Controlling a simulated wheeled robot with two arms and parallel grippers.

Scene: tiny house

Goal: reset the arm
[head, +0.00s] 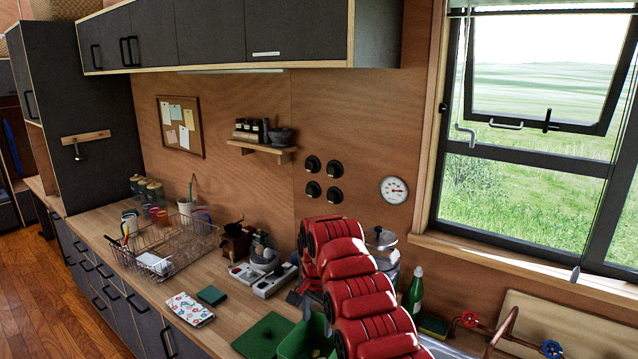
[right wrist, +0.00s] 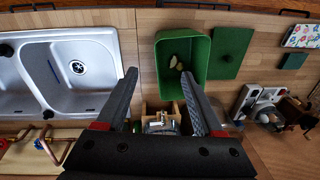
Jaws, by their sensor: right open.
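My right arm is red and reaches in from the bottom of the head view over the counter. My right gripper is partly hidden by the arm there, with a dark part (head: 302,286) showing at the arm's left side. In the right wrist view the gripper (right wrist: 160,78) has its two dark fingers spread wide apart, with nothing held between the tips. A green bin (right wrist: 205,55) with a few pale pieces inside shows beyond the fingers. My left gripper is not in view.
A double sink (right wrist: 60,68) lies left in the wrist view. The counter also carries a dark green board (head: 263,336), a wire dish rack (head: 185,250), a patterned cloth (head: 190,309) and a green bottle (head: 415,290). The window (head: 540,130) is at the right.

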